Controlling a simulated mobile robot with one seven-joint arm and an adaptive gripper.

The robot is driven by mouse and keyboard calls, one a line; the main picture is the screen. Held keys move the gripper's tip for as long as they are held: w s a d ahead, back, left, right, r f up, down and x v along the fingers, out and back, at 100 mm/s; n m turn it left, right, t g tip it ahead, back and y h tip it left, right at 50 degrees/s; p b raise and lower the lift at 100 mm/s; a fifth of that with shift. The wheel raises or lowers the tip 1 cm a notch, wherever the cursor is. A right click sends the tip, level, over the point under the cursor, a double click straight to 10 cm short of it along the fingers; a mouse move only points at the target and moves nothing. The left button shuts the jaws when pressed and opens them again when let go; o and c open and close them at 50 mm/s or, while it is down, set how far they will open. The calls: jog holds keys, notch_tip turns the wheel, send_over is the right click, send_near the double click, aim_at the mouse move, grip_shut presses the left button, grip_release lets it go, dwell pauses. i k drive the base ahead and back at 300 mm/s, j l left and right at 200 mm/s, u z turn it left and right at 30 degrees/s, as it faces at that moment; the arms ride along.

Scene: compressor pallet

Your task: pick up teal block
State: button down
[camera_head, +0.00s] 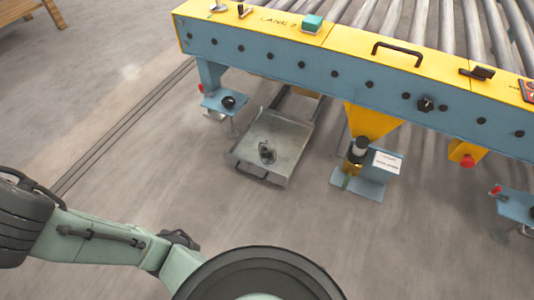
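The teal block (312,23) sits on the yellow top ledge of the conveyor (345,45), right of the printed lane label. It is small and box-shaped, and nothing touches it from above. My arm shows at the lower left and bottom, well away from the block. My gripper does not show in this view, so I cannot see whether it is open or shut.
The ledge also carries a black handle (397,50), a black clamp-like part (477,73) and small items at the left end (243,10). Steel rollers lie behind. A metal tray (292,162) with a dark object stands below. The floor in front is clear.

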aim_at(312, 24)
jog(key=i+z, duration=0.4)
jog(key=i, duration=0.95)
